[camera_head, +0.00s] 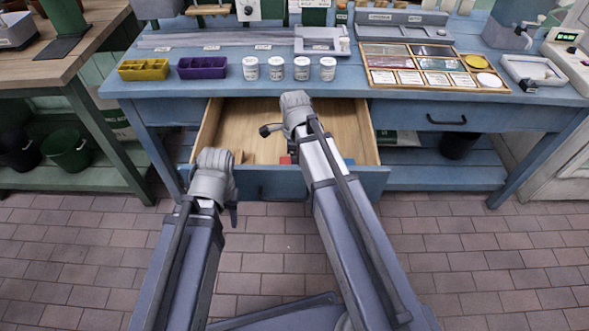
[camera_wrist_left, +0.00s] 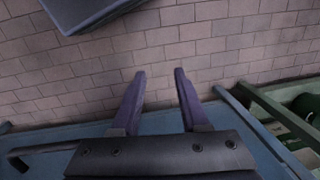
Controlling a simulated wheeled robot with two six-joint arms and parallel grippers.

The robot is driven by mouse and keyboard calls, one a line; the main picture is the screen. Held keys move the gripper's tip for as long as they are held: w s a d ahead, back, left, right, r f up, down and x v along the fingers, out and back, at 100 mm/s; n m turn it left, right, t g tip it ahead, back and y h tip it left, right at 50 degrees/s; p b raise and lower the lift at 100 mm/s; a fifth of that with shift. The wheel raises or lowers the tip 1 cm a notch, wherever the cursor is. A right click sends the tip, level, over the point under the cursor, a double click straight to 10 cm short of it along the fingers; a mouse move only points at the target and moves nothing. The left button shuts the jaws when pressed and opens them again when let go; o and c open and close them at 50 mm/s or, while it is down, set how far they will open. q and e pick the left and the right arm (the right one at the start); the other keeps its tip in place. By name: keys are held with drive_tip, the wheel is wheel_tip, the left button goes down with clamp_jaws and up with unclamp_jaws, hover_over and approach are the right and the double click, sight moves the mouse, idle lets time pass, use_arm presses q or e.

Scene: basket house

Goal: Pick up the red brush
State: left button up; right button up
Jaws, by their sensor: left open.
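A small red piece (camera_head: 286,160) shows inside the open drawer (camera_head: 240,120), mostly hidden behind my right arm; I cannot tell whether it is the red brush. My left gripper (camera_head: 233,208) is in front of the drawer's left part, largely hidden by its wrist. In the left wrist view its two fingers (camera_wrist_left: 160,75) are spread, with nothing between them and the brick floor beyond. My right gripper (camera_head: 270,129) is over the drawer, mostly hidden by its wrist; its jaws do not show clearly.
The blue workbench (camera_head: 420,101) carries several white jars, a yellow bin (camera_head: 143,70), a purple bin (camera_head: 202,68) and a sectioned wooden tray (camera_head: 500,87). A closed drawer is at right. A wooden table (camera_head: 70,55) stands at left. The brick floor in front is clear.

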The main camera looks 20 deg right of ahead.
clamp_jaws()
idle(0.7)
